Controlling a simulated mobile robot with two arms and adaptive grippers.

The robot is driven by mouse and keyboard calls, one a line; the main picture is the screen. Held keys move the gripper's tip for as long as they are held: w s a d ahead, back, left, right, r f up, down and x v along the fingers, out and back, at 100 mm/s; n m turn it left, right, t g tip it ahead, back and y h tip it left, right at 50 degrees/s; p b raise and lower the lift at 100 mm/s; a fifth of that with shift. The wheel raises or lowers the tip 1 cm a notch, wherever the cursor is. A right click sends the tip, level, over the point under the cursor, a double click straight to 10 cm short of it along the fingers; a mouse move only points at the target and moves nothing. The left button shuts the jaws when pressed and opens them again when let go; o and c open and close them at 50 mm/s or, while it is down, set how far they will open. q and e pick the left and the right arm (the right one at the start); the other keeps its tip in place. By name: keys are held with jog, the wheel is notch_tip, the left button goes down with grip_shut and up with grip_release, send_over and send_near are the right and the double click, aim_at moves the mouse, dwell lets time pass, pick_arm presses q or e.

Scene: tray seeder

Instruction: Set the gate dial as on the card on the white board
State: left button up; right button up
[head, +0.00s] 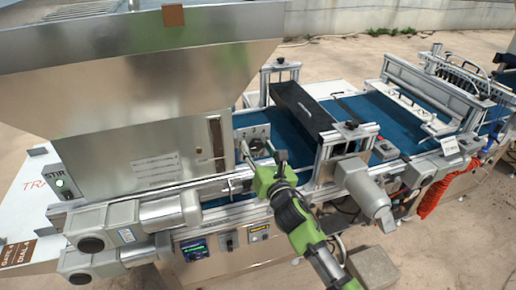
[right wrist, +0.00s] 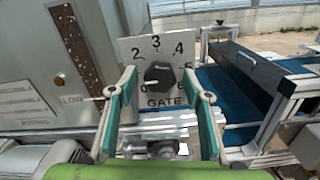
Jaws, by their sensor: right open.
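The gate dial is a black round knob (right wrist: 159,75) on a pale plate (right wrist: 135,48) marked with numbers and GATE, in the right wrist view. I cannot clearly read where its pointer stands. My right gripper (right wrist: 158,82) is open, with one green finger on each side of the knob; contact is not clear. In the head view the right gripper (head: 262,158) is in front of the dial plate and partly hides it. A brown card (head: 17,253) lies on the white board (head: 38,200) at far left; its small print seems to name gate and dial. My left gripper is not in view.
A steel hopper (head: 130,95) stands left of the dial. A blue belt (head: 375,110) runs right under a black bar (head: 300,108). Frame rails and a grey motor (head: 362,187) lie right of my right arm. A STIR switch (head: 61,184) is at left.

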jog(key=c, duration=1.1)
jog(key=shift+m, duration=0.3)
jog(key=m, duration=0.6)
jog(key=shift+b, duration=0.3)
jog(key=m, duration=0.6)
jog(key=shift+m+b, duration=0.3)
jog(key=m, duration=0.3)
jog(key=shift+m, duration=0.3)
jog(key=m, duration=0.3)
jog(key=shift+m, duration=0.3)
jog(key=m, duration=0.6)
jog(key=shift+f+m, duration=0.1)
jog(key=shift+m, duration=0.2)
